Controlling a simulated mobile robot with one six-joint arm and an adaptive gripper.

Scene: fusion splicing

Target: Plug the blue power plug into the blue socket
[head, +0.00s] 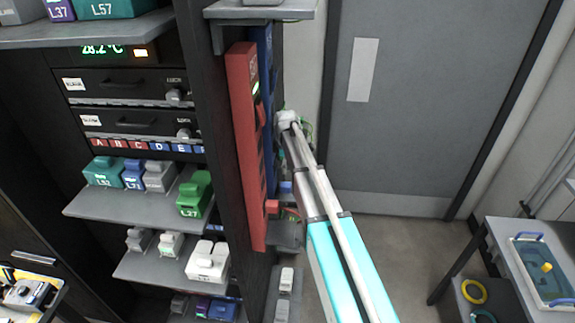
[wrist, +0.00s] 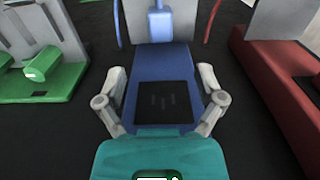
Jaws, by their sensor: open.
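My gripper (head: 287,118) is at the rack's right side, beside the upright blue strip (head: 265,65). In the wrist view my gripper (wrist: 161,98) is open. Its pale fingers stand left and right of a blue body with a black face (wrist: 163,97), which has faint slots and looks like the blue socket. I see no contact and nothing held. A lighter blue block (wrist: 160,24) sits beyond it in the wrist view. A small light blue piece (head: 285,187) shows by the arm in the head view. I cannot tell which of these is the plug.
Rack shelves (head: 130,205) hold several modules. A table (head: 510,250) stands at right.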

